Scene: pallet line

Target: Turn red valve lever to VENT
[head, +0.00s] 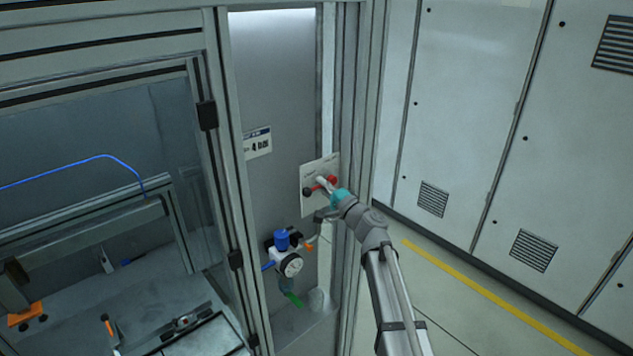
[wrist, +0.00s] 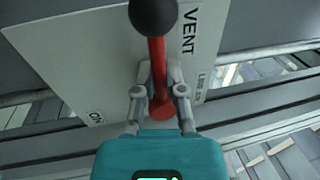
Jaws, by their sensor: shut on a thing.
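The red valve lever (wrist: 157,58) has a black ball knob (wrist: 153,14) at its end and a red hub (wrist: 162,108). It sits on a white plate (wrist: 80,60). In the wrist view the lever points to the top of the picture, with the word VENT printed just right of it. My gripper (wrist: 159,74) is shut on the lever's shaft between hub and knob, a finger on each side. In the head view the plate (head: 308,205) hangs on the grey panel, and the knob (head: 308,191) shows left of my gripper (head: 321,184).
A gauge unit with a blue cap (head: 282,240) is mounted below the plate, close to my wrist. An aluminium frame post (head: 352,120) stands right behind it. Grey cabinets (head: 470,120) and open floor lie to the right.

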